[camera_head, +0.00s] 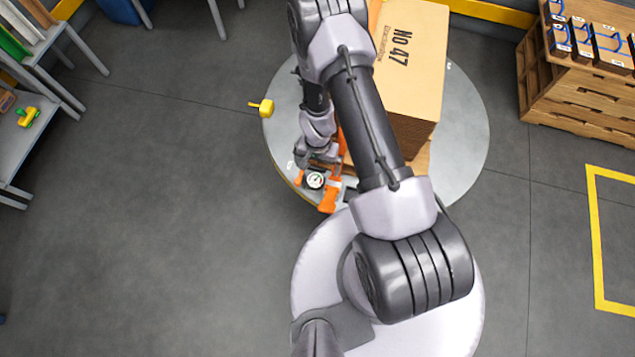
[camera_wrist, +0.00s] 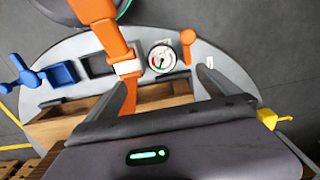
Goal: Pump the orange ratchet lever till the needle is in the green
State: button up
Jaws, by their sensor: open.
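The orange lever (camera_wrist: 112,38), with a white band, runs down from the top of the wrist view. Beside it is a round white gauge (camera_wrist: 162,56) with red and green marks; it also shows in the head view (camera_head: 315,180). The needle is too small to read surely. My gripper (camera_wrist: 155,85) is open, with one finger on each side of the lever's lower part and the gauge in the picture; I cannot tell whether either touches anything. In the head view my gripper (camera_head: 318,158) is just above the gauge, and my arm hides part of the device.
A small orange knob (camera_wrist: 187,38) stands right of the gauge. A blue handled part (camera_wrist: 60,74) is at left, a yellow block (camera_wrist: 267,118) at right. A large carton (camera_head: 412,70) stands on the round grey platform (camera_head: 465,125). The floor at left is clear.

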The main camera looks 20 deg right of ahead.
jog(key=shift+f, duration=0.1)
dwell(0.6)
jog(key=w+a+r+n+t+p, duration=0.2)
jog(key=r+p, duration=0.6)
jog(key=r, duration=3.4)
jog(key=s+a+r+t+y+b, duration=0.1)
jog(key=s+a+r+t+y, duration=0.1)
jog(key=s+r, duration=1.2)
jog(key=shift+s+a+r+n+t, duration=0.25)
jog(key=shift+s+a+n+t, duration=0.15)
jog(key=shift+s+a+t, duration=0.65)
jog(key=shift+s+a, duration=0.15)
